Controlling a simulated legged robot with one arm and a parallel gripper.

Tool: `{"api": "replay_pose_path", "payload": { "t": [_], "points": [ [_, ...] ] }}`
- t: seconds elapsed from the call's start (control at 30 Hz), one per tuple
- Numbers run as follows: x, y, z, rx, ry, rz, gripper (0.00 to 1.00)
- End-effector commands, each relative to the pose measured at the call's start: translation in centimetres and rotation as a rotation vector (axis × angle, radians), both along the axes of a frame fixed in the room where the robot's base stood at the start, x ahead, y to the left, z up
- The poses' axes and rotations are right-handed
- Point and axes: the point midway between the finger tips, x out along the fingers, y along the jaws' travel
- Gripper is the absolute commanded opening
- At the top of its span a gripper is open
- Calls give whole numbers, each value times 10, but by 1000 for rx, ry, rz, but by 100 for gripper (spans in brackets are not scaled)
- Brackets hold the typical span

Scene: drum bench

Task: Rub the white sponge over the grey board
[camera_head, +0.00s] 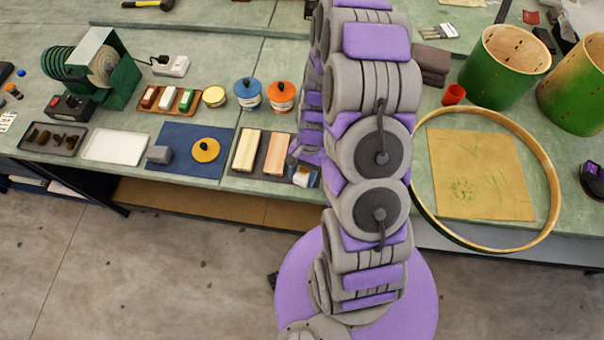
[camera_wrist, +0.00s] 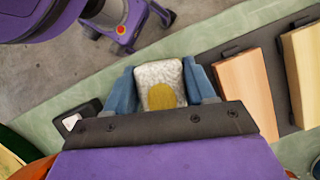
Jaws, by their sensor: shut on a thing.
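My gripper (camera_wrist: 165,88) has blue fingers shut on the white sponge (camera_wrist: 158,75), which has a round yellow patch facing the wrist camera. In the head view my gripper (camera_head: 304,178) is small and partly hidden by my arm, at the bench's front edge, at the right end of a dark grey board (camera_head: 241,179). That board bears two pale wooden blocks (camera_head: 246,152) and also shows in the wrist view beneath the blocks (camera_wrist: 248,88). I cannot tell whether the sponge touches it.
Left of it are a blue mat (camera_head: 183,133) with a yellow disc and grey block, a pale flat tray (camera_head: 116,147) and a dark tray (camera_head: 73,150). Several lidded tins stand behind. A hoop (camera_head: 555,190) and green drum shells (camera_head: 500,75) are at right.

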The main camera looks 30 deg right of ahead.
Motion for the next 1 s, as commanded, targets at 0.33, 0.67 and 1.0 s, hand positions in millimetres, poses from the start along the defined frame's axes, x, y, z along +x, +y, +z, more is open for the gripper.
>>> {"api": "replay_pose_path", "payload": {
  "t": [0.33, 0.67, 1.0],
  "points": [
    [0, 0, 28, 0, -1, 0, 26],
    [1, 0, 50, -1, -3, -1, 26],
    [1, 0, 52, 0, -1, -1, 26]
  ]
}}
